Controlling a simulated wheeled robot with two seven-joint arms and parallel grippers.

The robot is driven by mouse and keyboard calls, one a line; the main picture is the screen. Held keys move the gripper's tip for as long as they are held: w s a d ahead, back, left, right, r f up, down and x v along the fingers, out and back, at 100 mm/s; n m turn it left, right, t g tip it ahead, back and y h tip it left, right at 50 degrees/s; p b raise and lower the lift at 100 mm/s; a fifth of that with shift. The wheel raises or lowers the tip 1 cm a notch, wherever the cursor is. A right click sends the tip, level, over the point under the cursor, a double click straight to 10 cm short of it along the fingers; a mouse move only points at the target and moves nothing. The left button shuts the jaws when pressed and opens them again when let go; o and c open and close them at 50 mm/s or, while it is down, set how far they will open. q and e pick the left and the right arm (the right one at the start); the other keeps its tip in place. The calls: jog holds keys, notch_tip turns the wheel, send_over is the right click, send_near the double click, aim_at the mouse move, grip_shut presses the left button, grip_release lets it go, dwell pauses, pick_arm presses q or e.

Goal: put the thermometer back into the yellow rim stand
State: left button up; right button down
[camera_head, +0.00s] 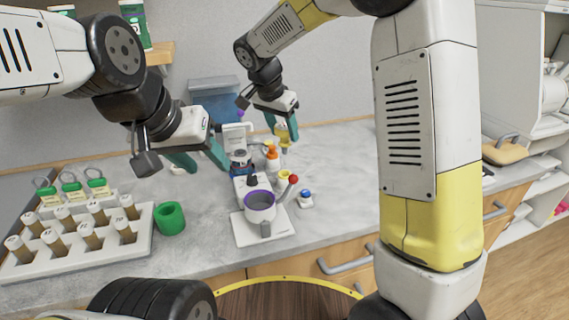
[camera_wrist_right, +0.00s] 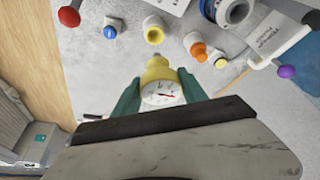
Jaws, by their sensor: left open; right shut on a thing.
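The thermometer has a yellow body and a white round dial with a red needle (camera_wrist_right: 162,94). My right gripper (camera_wrist_right: 160,90) is shut on it; the green fingers press on both sides of the dial. In the head view the right gripper (camera_head: 282,130) holds the thermometer (camera_head: 284,138) above the back of the counter. The yellow rim stand (camera_head: 284,176) is a small white stand below it. In the right wrist view the stand (camera_wrist_right: 153,31) lies just beyond the thermometer, apart from it, its opening empty. My left gripper (camera_head: 199,159) is open and empty to the left.
An orange-topped item (camera_head: 272,158) stands close behind the stand, and a blue-topped item (camera_head: 306,198) in front. A tube rack (camera_head: 145,238) and green ring (camera_head: 170,218) are left.

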notch_tip(320, 180, down, 10)
dwell(0.5)
jog(key=c, duration=0.6)
grip_release()
jog(key=v, duration=1.2)
jog(key=s+d+r+n+y, duration=0.1)
jog(key=s+d+r+n, duration=0.1)
jog(key=s+d, duration=0.3)
jog(key=s+d+r+n+t+y, duration=0.1)
jog(key=s+d+n+y, duration=0.1)
jog(key=s+d, duration=0.4)
jog(key=s+d+r+n+t+y, duration=0.1)
jog(key=s+d+r+n+y, duration=0.1)
jog(key=s+d, duration=0.4)
jog(key=shift+s+d+r+n, duration=0.15)
jog(key=shift+s+n, duration=0.3)
jog(key=shift+s, duration=0.9)
jog(key=shift+s+r+n, duration=0.2)
jog(key=shift+s+n, duration=0.25)
jog(key=shift+s, duration=0.85)
